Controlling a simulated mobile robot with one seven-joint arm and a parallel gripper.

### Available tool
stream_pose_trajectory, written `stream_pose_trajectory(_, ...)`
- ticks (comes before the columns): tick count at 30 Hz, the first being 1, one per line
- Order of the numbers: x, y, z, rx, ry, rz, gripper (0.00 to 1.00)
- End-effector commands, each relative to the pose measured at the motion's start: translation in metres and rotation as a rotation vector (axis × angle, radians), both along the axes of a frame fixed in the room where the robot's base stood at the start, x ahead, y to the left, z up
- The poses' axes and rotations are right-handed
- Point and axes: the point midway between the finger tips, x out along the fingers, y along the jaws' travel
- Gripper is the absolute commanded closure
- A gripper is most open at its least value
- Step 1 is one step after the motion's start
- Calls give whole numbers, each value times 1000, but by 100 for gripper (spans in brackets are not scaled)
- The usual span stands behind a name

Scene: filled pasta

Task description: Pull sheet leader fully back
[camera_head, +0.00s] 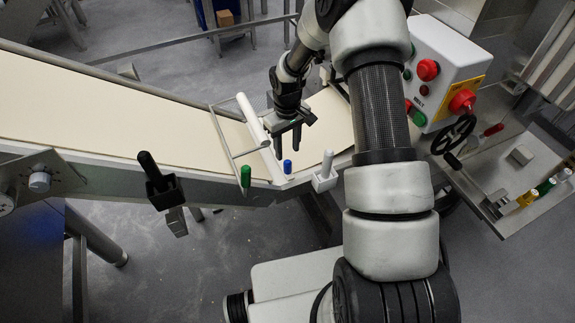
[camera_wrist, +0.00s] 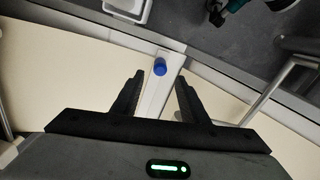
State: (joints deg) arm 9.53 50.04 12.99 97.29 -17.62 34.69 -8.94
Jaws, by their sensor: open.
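A pale cream sheet (camera_head: 110,108) lies along the conveyor belt. A white crossbar (camera_head: 258,127) spans it and carries a blue knob (camera_head: 287,166) at its near end; I take this bar to be the sheet leader, though no label shows. My gripper (camera_head: 287,147) points down above the belt near the blue knob, open and empty. In the wrist view, the white bar (camera_wrist: 155,98) runs between my open fingers (camera_wrist: 160,82), with the blue knob (camera_wrist: 160,67) just beyond the fingertips. I cannot tell the gripper's height above the bar.
A wire frame with a green knob (camera_head: 245,177) stands just left of the bar. A black-handled lever (camera_head: 158,180) and a white-handled one (camera_head: 325,172) stick up at the near belt edge. A control box (camera_head: 440,65) with red buttons stands right, above a black handwheel (camera_head: 454,134).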

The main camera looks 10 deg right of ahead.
Motion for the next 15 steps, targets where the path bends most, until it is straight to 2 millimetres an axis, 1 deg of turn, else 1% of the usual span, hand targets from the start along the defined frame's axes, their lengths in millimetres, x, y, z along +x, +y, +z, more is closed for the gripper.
stream_pose_trajectory(1,-1,0,-14,1,4,1,60)
stream_pose_trajectory(6,-1,1,-49,1,3,1,60)
stream_pose_trajectory(10,-1,1,-69,0,2,1,60)
stream_pose_trajectory(15,0,1,-84,0,0,0,60)
